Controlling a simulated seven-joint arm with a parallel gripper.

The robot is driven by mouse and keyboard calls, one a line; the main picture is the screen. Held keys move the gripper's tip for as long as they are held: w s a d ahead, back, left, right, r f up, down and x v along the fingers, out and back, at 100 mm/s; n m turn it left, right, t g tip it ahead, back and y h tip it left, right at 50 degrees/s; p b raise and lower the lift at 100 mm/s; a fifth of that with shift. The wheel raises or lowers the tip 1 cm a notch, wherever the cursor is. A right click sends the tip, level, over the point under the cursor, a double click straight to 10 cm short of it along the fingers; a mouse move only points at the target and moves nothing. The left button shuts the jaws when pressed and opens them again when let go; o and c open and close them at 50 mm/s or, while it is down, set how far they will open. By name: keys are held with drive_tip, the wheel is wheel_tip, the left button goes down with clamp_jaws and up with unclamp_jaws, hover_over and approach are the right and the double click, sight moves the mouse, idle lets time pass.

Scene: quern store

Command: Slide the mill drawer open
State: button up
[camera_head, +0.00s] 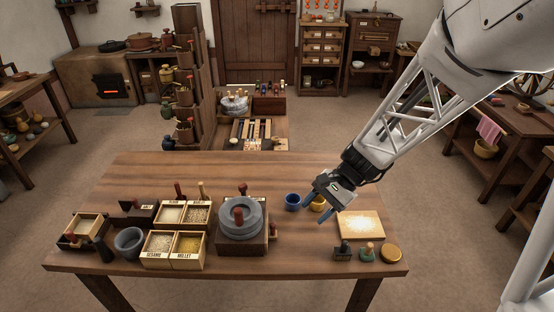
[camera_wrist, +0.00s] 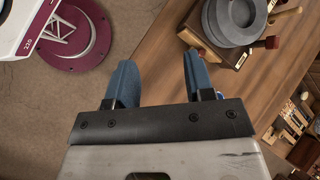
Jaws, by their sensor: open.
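The mill (camera_head: 240,215), a grey round stone with a dark red upright handle, sits on a wooden box base (camera_head: 262,240) near the middle of the table. In the wrist view the mill (camera_wrist: 222,28) is at the upper right, partly cut off, with its wooden base below it. I cannot clearly make out the drawer front in either view. My gripper (camera_head: 317,208) has blue fingers spread apart and empty. It is above the table, to the right of the mill and apart from it. Its fingers also show in the wrist view (camera_wrist: 160,62).
Blue (camera_head: 292,201) and yellow (camera_head: 318,204) cups stand near my gripper. A pale board (camera_head: 361,225) and several small items are at the right. Grain boxes (camera_head: 159,250) and a grey bowl (camera_head: 129,242) stand left of the mill. The table (camera_head: 300,255) is bare at front centre.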

drive_tip(key=w+f+m+y, duration=0.2)
drive_tip(key=w+f, duration=0.1)
drive_tip(key=f, duration=0.2)
drive_tip(key=w+a+f+m+t+y, duration=0.1)
drive_tip(key=w+f+m, duration=0.2)
drive_tip(key=w+f, duration=0.1)
drive_tip(key=w+a+f+m+y, duration=0.1)
drive_tip(key=w+f+m+y, duration=0.1)
drive_tip(key=w+f, duration=0.2)
drive_tip(key=shift+a+f+m+y, duration=0.2)
drive_tip(key=shift+f+m+y, duration=0.1)
drive_tip(key=shift+f, duration=1.15)
drive_tip(key=shift+a, duration=0.1)
drive_tip(key=shift+x, duration=3.85)
clamp_jaws()
